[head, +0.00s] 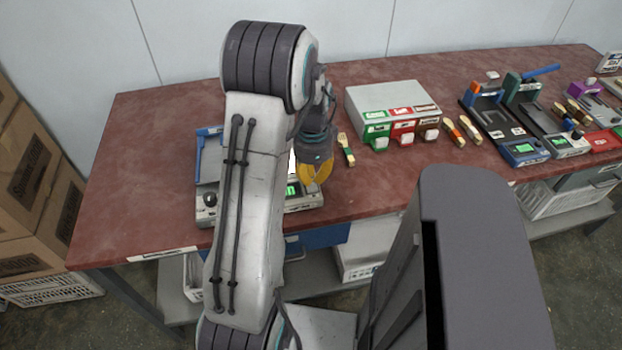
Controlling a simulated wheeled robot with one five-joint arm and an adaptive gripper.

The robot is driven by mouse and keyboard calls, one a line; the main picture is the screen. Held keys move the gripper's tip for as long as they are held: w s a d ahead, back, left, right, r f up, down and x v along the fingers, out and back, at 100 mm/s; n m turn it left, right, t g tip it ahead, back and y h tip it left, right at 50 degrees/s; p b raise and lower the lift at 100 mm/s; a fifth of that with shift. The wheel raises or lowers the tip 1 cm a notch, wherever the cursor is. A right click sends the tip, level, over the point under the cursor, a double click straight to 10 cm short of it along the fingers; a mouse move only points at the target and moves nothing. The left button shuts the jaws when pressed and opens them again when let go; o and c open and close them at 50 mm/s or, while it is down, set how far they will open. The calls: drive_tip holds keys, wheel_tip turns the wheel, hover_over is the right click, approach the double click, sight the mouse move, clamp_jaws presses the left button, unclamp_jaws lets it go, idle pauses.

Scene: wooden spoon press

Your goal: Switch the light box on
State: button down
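A grey device with a flat panel, which I take to be the light box (206,215), sits at the left front of the red-brown table. My arm covers its middle. A dark round knob shows at its front left, and a small green display (291,190) shows right of my arm. A narrow bright white strip of its panel shows beside my arm; I cannot tell whether that is a lit surface. My gripper (315,178), with yellow fingers, points down over the device's right front, by the display. Whether it touches is unclear, and its finger gap is hard to see.
A wooden spoon (347,150) with a green band lies just right of my gripper. A grey box (392,96) with green, red and brown bins stands behind. More spoons and several devices (525,150) fill the right side. The far left of the table (130,180) is clear.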

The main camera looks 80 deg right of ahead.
sight(312, 190)
drive_tip(key=shift+r+p, duration=1.3)
drive_tip(key=shift+r, duration=0.7)
drive_tip(key=n, duration=0.2)
drive_tip(key=shift+a+n, duration=0.1)
drive_tip(key=shift+n, duration=0.3)
drive_tip(key=shift+a+n, duration=0.25)
drive_tip(key=shift+n, duration=0.55)
drive_tip(key=a+n+y, duration=0.3)
drive_tip(key=a+n, duration=0.3)
drive_tip(key=a, duration=0.3)
drive_tip(key=w+a+r+n+t+h, duration=0.1)
drive_tip(key=w+a+r+n, duration=0.3)
drive_tip(key=w+a+n, duration=0.3)
drive_tip(key=w+a+r+n+t+h, duration=0.1)
drive_tip(key=w+a+r+n, duration=0.4)
drive_tip(key=a, duration=0.8)
drive_tip(key=w+a+r+n+t+h, duration=0.1)
drive_tip(key=w+a+r+n, duration=0.4)
drive_tip(key=w+a+n, duration=0.4)
drive_tip(key=shift+a+r+t, duration=0.15)
drive_tip(key=shift+a+t, duration=0.25)
drive_tip(key=shift+a, duration=0.1)
